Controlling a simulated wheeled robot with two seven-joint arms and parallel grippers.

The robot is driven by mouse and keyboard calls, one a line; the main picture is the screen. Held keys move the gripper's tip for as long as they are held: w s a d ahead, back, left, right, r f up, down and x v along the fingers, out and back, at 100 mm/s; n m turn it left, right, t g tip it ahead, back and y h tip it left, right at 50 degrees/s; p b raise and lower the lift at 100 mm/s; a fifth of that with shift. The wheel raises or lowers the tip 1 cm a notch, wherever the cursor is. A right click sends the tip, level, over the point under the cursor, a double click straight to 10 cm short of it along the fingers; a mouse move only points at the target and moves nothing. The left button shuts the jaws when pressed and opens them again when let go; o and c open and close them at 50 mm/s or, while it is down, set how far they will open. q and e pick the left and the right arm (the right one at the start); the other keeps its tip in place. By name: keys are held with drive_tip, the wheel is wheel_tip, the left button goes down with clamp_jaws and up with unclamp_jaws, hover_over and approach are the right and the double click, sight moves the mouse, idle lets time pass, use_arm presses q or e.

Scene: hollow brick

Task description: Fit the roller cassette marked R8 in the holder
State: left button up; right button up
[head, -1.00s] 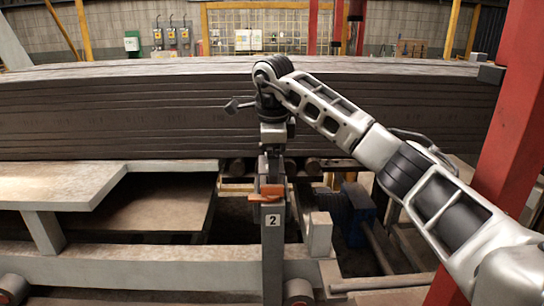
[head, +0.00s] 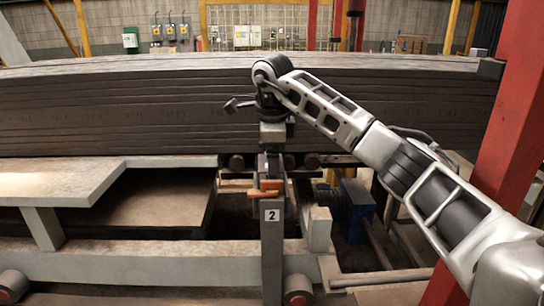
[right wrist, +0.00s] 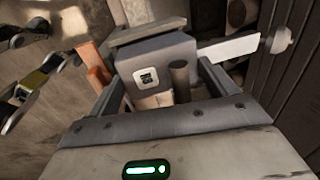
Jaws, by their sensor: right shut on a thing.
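My right gripper (head: 271,160) points down in the middle of the head view, directly above a grey post (head: 271,250) with a plate marked 2. In the right wrist view its two fingers (right wrist: 160,90) are shut on a grey block with a square label (right wrist: 160,55), which I take to be the roller cassette; the label is too small to read. A dark round pin (right wrist: 180,80) stands at its near side. An orange lever (head: 266,190) sits at the post top, and it also shows in the right wrist view (right wrist: 95,64). Whether the cassette touches the holder I cannot tell. My left gripper is out of view.
A long stack of dark boards (head: 120,115) lies just behind the gripper. A red column (head: 500,160) stands close to my right arm. A blue motor (head: 357,205) is right of the post, and a pale ledge (head: 60,185) is at left.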

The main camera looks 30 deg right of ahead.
drive_tip(key=shift+f+b, duration=0.75)
drive_tip(key=shift+f, duration=0.9)
drive_tip(key=o, duration=1.2)
drive_tip(key=shift+o, duration=0.3)
drive_tip(key=shift+f, duration=0.15)
drive_tip(key=shift+s+a+f, duration=0.1)
drive_tip(key=shift+f, duration=0.05)
wheel_tip(320, 180, up, 13)
drive_tip(key=s, duration=0.1)
drive_tip(key=shift+s+a+f, duration=0.15)
drive_tip(key=shift+s+a, duration=0.2)
drive_tip(key=shift+a, duration=0.1)
